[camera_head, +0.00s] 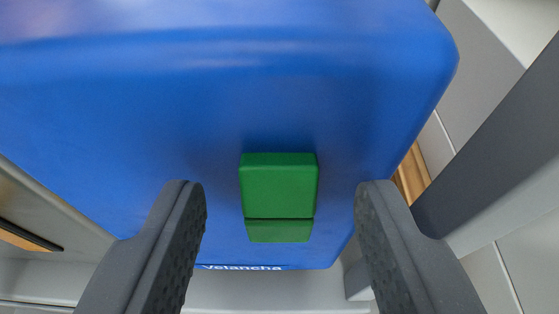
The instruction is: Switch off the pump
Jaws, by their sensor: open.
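The pump's blue housing (120,110) fills the upper and middle part of the view. A green rocker switch (279,187) sits on its face, right of centre, with a larger upper part and a smaller lower part divided by a dark line. My gripper (283,215) is open, with one dark ridged finger on each side of the switch. The fingers appear apart from the switch, and nothing is between them except the view of it.
A dark grey post (500,135) runs diagonally at the right, close to the right finger. Light grey panels (470,75) and a wood-coloured strip (411,174) show behind it. A pale grey surface (270,291) lies below the housing.

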